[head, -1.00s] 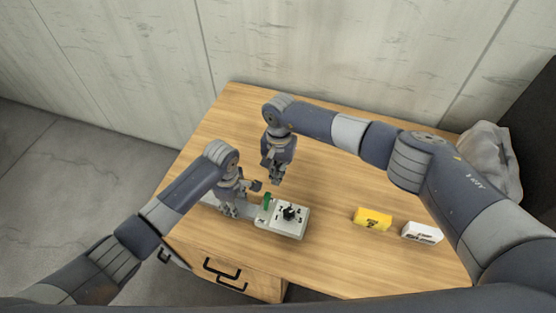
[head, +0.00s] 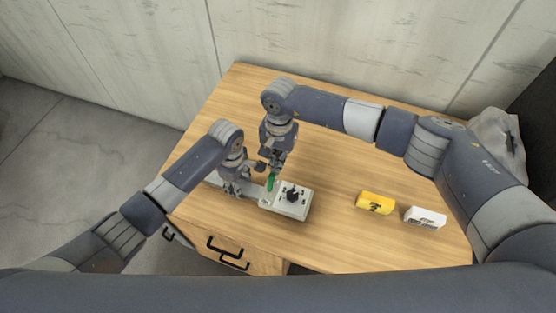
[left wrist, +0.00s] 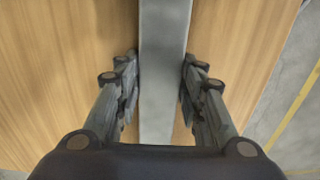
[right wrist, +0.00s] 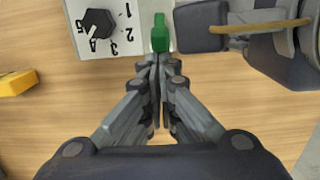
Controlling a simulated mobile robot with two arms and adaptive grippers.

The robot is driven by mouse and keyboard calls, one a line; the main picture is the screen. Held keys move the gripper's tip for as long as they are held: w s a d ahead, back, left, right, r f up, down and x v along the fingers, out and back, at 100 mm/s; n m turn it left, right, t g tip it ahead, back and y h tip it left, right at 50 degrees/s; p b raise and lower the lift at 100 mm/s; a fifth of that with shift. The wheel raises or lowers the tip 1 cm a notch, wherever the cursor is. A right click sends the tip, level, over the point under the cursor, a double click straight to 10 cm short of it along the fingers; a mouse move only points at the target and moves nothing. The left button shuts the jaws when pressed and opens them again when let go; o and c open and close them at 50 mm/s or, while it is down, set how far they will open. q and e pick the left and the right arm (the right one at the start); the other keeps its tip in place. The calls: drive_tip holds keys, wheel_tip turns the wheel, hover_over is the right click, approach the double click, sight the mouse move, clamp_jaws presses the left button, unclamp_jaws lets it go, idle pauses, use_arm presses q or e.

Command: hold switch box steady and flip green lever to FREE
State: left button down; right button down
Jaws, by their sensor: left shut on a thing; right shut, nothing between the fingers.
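The switch box (head: 286,201), a pale box with a black dial and numbers, lies on the table; it also shows in the right wrist view (right wrist: 88,45). The green lever (head: 270,182) stands at the box's left end. My left gripper (head: 237,186) is shut on the flat grey bar (left wrist: 163,90) at the box's left. My right gripper (right wrist: 158,75) is shut and empty, its fingertips right at the green lever (right wrist: 160,34); whether they touch cannot be told. Any FREE marking is too small to read.
A yellow block (head: 375,203) and a white block (head: 425,217) lie to the right of the box. A grey bag-like thing (head: 497,140) is at the far right. The wooden table (head: 340,160) is clear behind the blocks. Drawer handles (head: 228,252) show at the front.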

drive_tip(key=shift+s+a+r, duration=0.2)
drive_tip(key=shift+s+r, duration=0.3)
drive_tip(key=shift+s, duration=0.15)
drive_tip(key=shift+r, duration=0.15)
drive_tip(key=shift+r, duration=0.65)
drive_tip(key=shift+w, duration=0.1)
wheel_tip(320, 180, up, 9)
drive_tip(key=w+d, duration=0.1)
drive_tip(key=w, duration=0.1)
drive_tip(key=shift+w, duration=0.35)
